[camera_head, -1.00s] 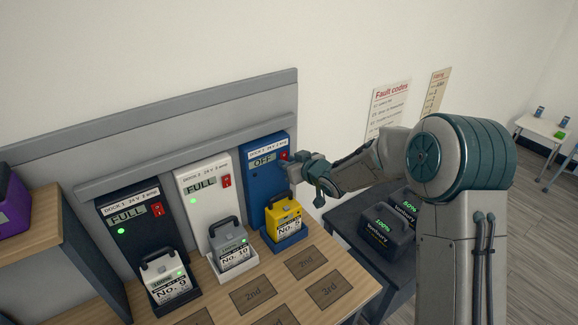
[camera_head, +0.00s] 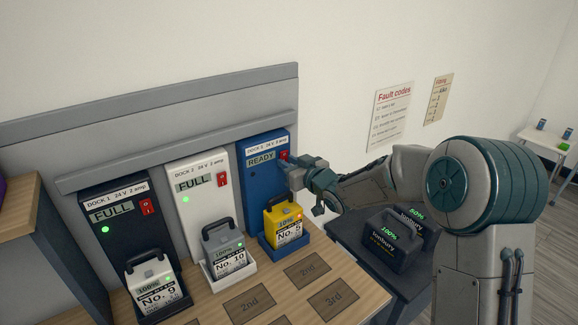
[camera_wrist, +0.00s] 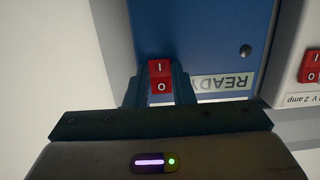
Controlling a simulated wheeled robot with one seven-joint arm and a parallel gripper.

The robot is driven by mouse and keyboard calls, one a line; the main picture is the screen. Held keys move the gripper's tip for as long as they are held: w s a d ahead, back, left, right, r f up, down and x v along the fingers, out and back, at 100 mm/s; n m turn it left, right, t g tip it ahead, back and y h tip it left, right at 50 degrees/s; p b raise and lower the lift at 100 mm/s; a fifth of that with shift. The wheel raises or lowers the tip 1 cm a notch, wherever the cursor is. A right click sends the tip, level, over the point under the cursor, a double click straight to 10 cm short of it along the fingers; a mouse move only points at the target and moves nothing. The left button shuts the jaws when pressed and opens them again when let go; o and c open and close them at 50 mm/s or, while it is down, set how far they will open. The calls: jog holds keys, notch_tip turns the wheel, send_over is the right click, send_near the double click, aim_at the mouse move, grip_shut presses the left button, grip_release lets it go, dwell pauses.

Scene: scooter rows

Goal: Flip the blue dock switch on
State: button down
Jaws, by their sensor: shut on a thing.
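The blue dock (camera_head: 265,168) hangs on the wall at the right of the dock row, and its display (camera_head: 262,158) reads READY. Its red rocker switch (camera_wrist: 160,82), marked I and O, sits between my gripper's fingertips in the wrist view. My gripper (camera_head: 290,168) is at the dock's upper right in the head view, covering part of the switch. Its jaws (camera_wrist: 160,92) are shut on the switch or close about its sides.
The white dock (camera_head: 200,190) and black dock (camera_head: 125,225) to the left read FULL, holding batteries No. 10 (camera_head: 223,250) and No. 9 (camera_head: 157,285). Dark batteries (camera_head: 400,240) stand on a dark surface at right. Marked squares (camera_head: 308,269) on the wooden bench are empty.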

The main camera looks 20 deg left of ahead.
jog(key=c, duration=1.2)
grip_release()
jog(key=shift+c, duration=0.2)
jog(key=shift+d, duration=0.1)
jog(key=b+v, duration=0.1)
jog(key=v, duration=1.2)
jog(key=shift+d+b, duration=0.3)
jog(key=shift+d, duration=0.05)
jog(key=shift+s+r, duration=0.1)
jog(key=shift+s, duration=0.05)
jog(key=s+d+f+m+h, duration=0.1)
jog(key=s+d+m+h, duration=0.15)
jog(key=d+h, duration=0.55)
jog(key=s+d+f+m+h, duration=0.15)
jog(key=d+m+h, duration=0.25)
jog(key=d, duration=0.7)
jog(key=s+d+f+m+g, duration=0.1)
jog(key=s+d+m+g, duration=0.1)
jog(key=s, duration=0.8)
jog(key=s+d+f+m+g, duration=0.1)
jog(key=s+d+g, duration=0.3)
jog(key=s, duration=0.7)
jog(key=shift+d+f+m+g+h, duration=0.25)
jog(key=shift+m+g+h, duration=0.2)
jog(key=shift+g, duration=0.35)
